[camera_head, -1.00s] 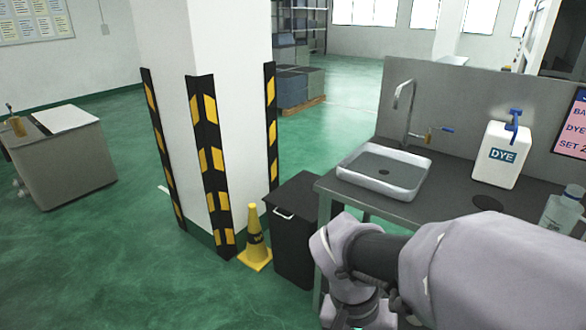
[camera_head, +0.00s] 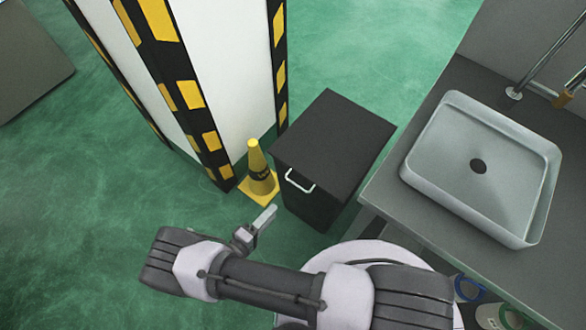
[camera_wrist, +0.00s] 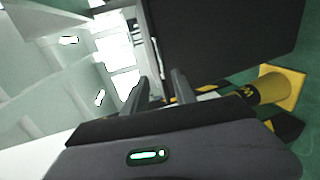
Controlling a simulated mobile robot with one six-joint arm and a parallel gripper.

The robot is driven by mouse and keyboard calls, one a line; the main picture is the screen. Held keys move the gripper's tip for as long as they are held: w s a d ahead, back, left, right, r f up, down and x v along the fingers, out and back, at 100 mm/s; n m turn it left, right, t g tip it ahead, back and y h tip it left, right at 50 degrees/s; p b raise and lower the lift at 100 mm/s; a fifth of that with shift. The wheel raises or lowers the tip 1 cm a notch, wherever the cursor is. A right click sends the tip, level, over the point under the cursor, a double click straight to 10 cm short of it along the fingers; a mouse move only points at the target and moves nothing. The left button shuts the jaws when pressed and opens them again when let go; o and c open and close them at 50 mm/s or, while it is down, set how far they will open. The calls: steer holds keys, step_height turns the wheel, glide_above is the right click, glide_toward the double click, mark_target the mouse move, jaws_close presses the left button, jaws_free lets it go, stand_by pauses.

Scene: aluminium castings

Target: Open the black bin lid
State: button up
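The black bin stands on the green floor between the striped pillar and the sink counter. Its dark flat lid (camera_head: 335,140) is shut, and a white handle (camera_head: 299,182) sticks out at the front edge. The bin body (camera_head: 312,207) shows below it. My gripper (camera_head: 265,217) is in front of the bin, a little left of and below the handle in the picture, apart from it. In the wrist view my gripper's two fingers (camera_wrist: 160,92) stand apart with nothing between them.
A yellow cone (camera_head: 257,172) stands close beside the bin's left side; it also shows in the wrist view (camera_wrist: 262,90). The white pillar (camera_head: 222,75) has black and yellow guards. The counter (camera_head: 393,202) with a sink (camera_head: 480,165) is close on the right. Green floor is free at left.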

mark_target(298, 185)
steer(key=b+x, duration=0.3)
steer(key=x, duration=1.2)
steer(key=shift+b, duration=0.3)
jaws_close()
stand_by(0.4)
